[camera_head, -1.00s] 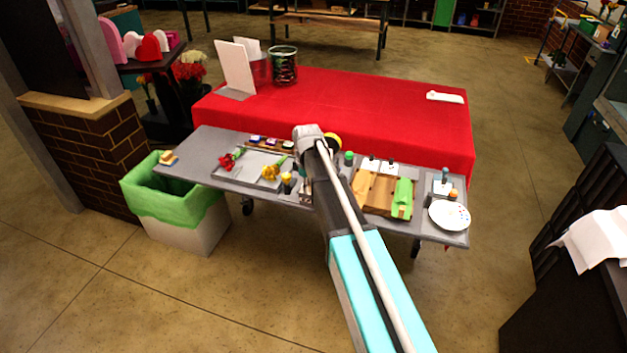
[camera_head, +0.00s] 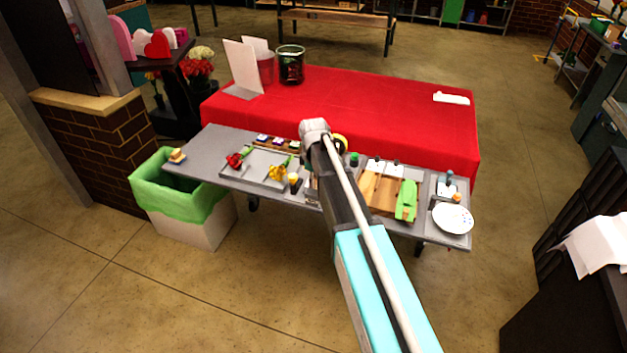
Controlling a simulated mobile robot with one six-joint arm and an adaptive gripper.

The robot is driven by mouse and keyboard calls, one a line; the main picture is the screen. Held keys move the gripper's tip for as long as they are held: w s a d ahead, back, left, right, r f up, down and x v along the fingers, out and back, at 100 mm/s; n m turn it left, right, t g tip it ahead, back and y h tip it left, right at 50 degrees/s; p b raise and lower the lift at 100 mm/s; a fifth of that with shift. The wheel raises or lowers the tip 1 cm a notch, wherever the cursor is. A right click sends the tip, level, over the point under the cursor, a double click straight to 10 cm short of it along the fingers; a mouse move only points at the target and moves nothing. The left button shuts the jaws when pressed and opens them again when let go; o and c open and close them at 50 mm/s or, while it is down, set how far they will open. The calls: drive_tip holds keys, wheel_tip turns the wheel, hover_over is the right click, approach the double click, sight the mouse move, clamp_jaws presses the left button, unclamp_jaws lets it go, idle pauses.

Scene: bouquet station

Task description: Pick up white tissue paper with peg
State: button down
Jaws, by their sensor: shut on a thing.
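My arm (camera_head: 338,195) reaches from the bottom right up over the grey table, with its bend above the table's back edge. My gripper is hidden behind the arm, so neither its jaws nor anything in them shows. Rolled or folded papers in tan (camera_head: 368,186), brown (camera_head: 386,193) and green (camera_head: 406,201) lie side by side on the grey table, right of my arm. Small white pieces with dark parts (camera_head: 376,165) stand just behind them. I cannot tell whether these are white tissue paper with a peg.
The grey table (camera_head: 215,143) also bears a tray with red (camera_head: 236,160) and yellow flowers (camera_head: 279,172) and a white plate (camera_head: 453,218). A red-covered table (camera_head: 390,110) stands behind, with a white item (camera_head: 451,98) on it. A green-lined bin (camera_head: 175,195) stands at left.

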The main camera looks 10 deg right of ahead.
drive_tip(key=s+r+p, duration=0.9)
drive_tip(key=s+r, duration=0.1)
drive_tip(key=s, duration=0.4)
drive_tip(key=shift+d, duration=0.35)
